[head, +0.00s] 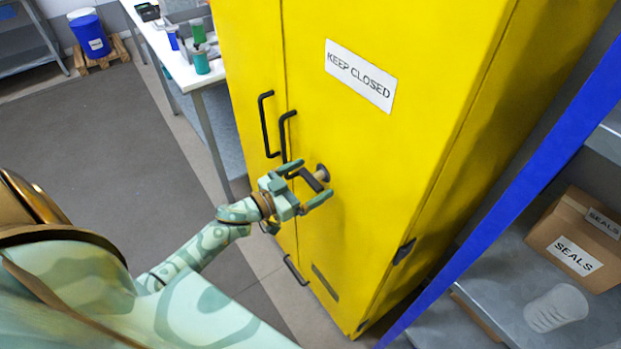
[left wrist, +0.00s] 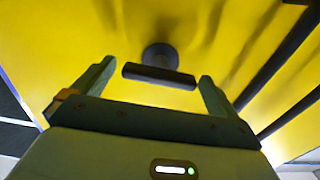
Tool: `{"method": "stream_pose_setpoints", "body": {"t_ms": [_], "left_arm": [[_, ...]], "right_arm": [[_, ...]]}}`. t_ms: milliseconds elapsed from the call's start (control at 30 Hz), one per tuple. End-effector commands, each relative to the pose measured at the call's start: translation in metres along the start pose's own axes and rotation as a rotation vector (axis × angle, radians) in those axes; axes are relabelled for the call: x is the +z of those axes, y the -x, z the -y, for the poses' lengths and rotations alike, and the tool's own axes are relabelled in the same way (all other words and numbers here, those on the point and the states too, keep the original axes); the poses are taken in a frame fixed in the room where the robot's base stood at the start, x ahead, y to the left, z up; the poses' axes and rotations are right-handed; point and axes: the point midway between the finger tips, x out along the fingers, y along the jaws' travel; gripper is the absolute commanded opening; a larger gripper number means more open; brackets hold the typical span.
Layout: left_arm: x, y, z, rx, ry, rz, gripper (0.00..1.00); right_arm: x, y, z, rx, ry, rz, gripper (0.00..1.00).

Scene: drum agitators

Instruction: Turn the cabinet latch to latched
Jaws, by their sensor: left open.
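The yellow cabinet (head: 400,140) stands in the middle of the head view with its doors closed. Its latch (head: 312,180) is a dark bar on a round boss, below and right of the black door handles. My left gripper (head: 311,184) is at the latch, open, with its green fingers on either side of the bar. In the left wrist view the latch bar (left wrist: 158,75) lies crosswise between the fingertips (left wrist: 157,78), one near each end. I cannot tell whether they touch it. The boss (left wrist: 160,55) shows behind the bar. My right gripper is not in view.
Two black door handles (head: 266,124) are close above the latch. A grey shelf (head: 560,275) with a blue upright and "SEALS" boxes (head: 578,245) stands at right. A white workbench (head: 185,72) with cups is behind at left.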

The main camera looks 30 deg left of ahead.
Motion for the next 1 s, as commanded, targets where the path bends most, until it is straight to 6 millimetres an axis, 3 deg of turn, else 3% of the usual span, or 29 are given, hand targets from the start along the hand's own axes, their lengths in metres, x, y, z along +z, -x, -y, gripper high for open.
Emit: {"method": "stream_pose_setpoints", "body": {"t_ms": [367, 400, 567, 1000], "left_arm": [[0.0001, -0.01, -0.0002, 0.0, 0.0, 0.001, 0.98], [0.0001, -0.01, -0.0002, 0.0, 0.0, 0.001, 0.95], [0.0, -0.0098, -0.0002, 0.0, 0.0, 0.001, 0.53], [-0.0001, -0.0096, -0.0001, -0.001, -0.073, 0.001, 0.54]], "right_arm": [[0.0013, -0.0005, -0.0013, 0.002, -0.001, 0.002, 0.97], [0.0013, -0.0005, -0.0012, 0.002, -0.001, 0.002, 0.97], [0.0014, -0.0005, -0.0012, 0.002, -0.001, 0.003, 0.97], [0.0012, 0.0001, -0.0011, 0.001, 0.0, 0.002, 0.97]]}}
